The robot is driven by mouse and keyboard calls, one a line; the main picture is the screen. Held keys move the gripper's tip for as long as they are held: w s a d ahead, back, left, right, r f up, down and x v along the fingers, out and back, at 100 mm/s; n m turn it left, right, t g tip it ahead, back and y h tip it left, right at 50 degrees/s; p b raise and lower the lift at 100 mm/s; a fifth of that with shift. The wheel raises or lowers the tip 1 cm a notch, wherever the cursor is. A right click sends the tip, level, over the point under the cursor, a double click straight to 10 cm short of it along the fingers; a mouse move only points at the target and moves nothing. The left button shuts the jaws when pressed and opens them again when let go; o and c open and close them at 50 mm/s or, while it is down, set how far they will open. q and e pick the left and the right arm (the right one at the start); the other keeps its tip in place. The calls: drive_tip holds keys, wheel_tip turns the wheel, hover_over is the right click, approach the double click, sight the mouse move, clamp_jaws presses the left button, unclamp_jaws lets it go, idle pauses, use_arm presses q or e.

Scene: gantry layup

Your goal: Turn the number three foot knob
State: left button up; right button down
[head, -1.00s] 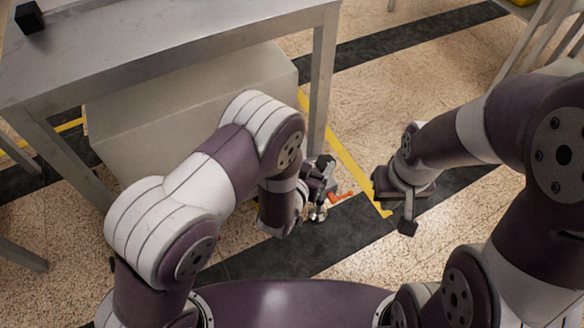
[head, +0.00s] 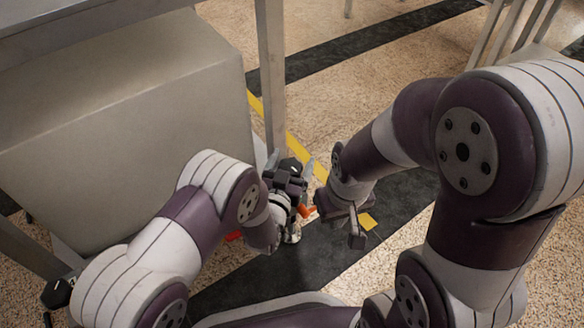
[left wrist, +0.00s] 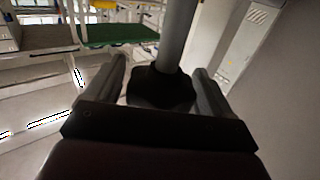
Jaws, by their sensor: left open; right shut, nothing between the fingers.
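In the left wrist view a black lobed foot knob (left wrist: 160,88) sits around the bottom of a grey leg (left wrist: 181,35). My open left gripper (left wrist: 158,92) has one finger on each side of it, with a gap showing at each side. In the head view my left gripper (head: 289,168) is low at the foot of the table leg (head: 271,75), and a dark knob shows between its fingers. I cannot read a number on the knob. My right gripper (head: 356,238) is shut and empty, to the right of the left one.
A large grey box (head: 120,135) stands under the table (head: 90,30), left of the leg. Another black knob (head: 58,292) shows at the lower left. Orange-red parts (head: 306,211) lie close to my left gripper.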

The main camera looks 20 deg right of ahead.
use_arm(q)
drive_tip(key=shift+w+d, duration=0.1)
drive_tip(key=shift+w, duration=0.1)
drive_tip(key=c, duration=1)
drive_tip(key=shift+m+h+p, duration=0.3)
drive_tip(key=shift+h, duration=0.1)
drive_tip(key=shift+s+r+m+g+h+p, duration=0.15)
drive_tip(key=shift+m+g+h+p, duration=0.3)
drive_tip(key=shift+m+g+h, duration=0.65)
drive_tip(key=m+g+h, duration=0.2)
drive_tip(key=g, duration=0.1)
drive_tip(key=shift+s+d+h+p, duration=0.1)
drive_tip(key=shift+d+h+p, duration=0.1)
drive_tip(key=shift+h+p, duration=0.15)
drive_tip(key=m+g+h, duration=0.1)
drive_tip(key=g, duration=0.1)
drive_tip(key=m+g, duration=0.2)
drive_tip(key=shift+s+d+h, duration=0.1)
drive_tip(key=shift+s+h, duration=0.1)
drive_tip(key=shift+h, duration=0.15)
drive_tip(key=shift+s+d+m+g+h, duration=0.15)
drive_tip(key=shift+m+g+h, duration=0.1)
drive_tip(key=shift+m+g, duration=0.75)
drive_tip(key=shift+s+a+m+g+h, duration=0.1)
drive_tip(key=shift+m+g+h, duration=0.3)
drive_tip(key=shift+g, duration=1)
